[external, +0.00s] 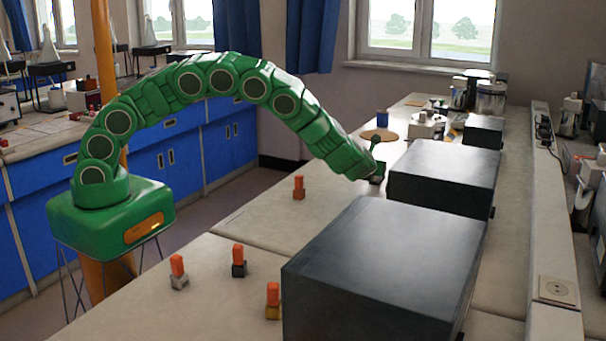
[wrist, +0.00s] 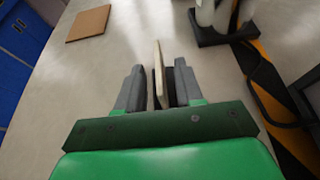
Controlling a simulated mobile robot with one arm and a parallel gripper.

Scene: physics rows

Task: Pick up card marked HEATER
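A thin pale card (wrist: 158,65) stands nearly edge-on between the two fingers of my gripper (wrist: 159,90) in the wrist view. The dark pads appear to lie against both its faces, so the gripper looks shut on it. No lettering on the card is readable, so I cannot confirm the HEATER mark. In the external view my gripper (external: 376,172) is low over the bench, close to the left side of the farther dark box (external: 445,172). The card cannot be made out clearly there.
A large dark box (external: 385,270) stands nearer on the bench. Several orange-topped blocks, one at the middle (external: 299,187), stand to its left. A brown flat square (wrist: 88,23) lies ahead. A dark stand (wrist: 222,35) and striped tape (wrist: 262,95) are at right.

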